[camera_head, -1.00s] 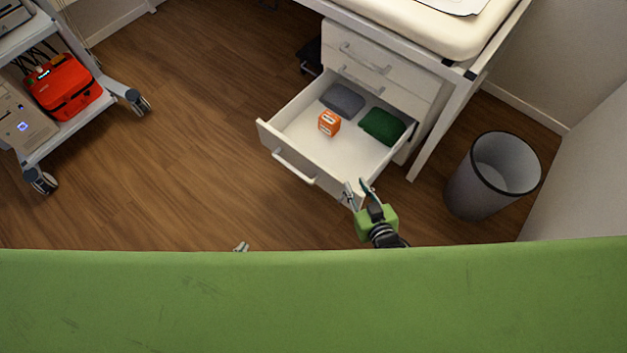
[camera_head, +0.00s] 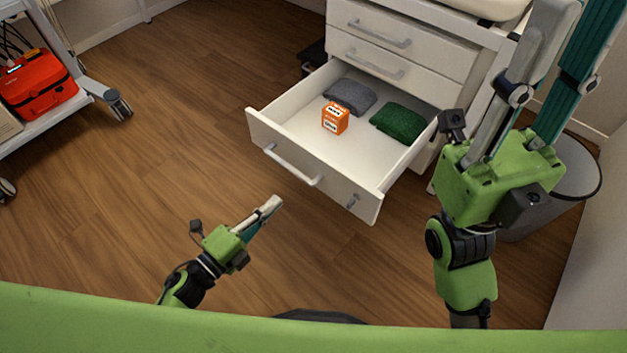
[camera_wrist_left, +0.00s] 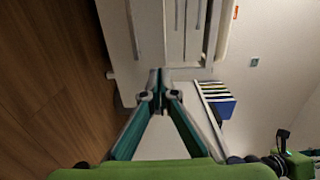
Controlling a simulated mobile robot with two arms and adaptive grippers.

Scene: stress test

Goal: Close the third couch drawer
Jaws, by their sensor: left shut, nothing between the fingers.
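The third couch drawer (camera_head: 335,180) is the lowest one in the white drawer unit and is pulled well out. It holds an orange box (camera_head: 335,118), a grey folded cloth (camera_head: 351,96) and a green cloth (camera_head: 398,122). My left gripper (camera_head: 272,206) is shut and empty, in front of the drawer's front panel and apart from it in the picture. It also shows shut in the left wrist view (camera_wrist_left: 156,78). My right gripper (camera_head: 580,15) is raised at the upper right, beside the unit; its fingertips run out of the picture.
Two upper drawers (camera_head: 400,45) are closed. A waste bin (camera_head: 575,165) stands at the right, partly hidden by my right gripper. A trolley with a red case (camera_head: 40,90) is at the left. The wood floor (camera_head: 170,130) between is clear.

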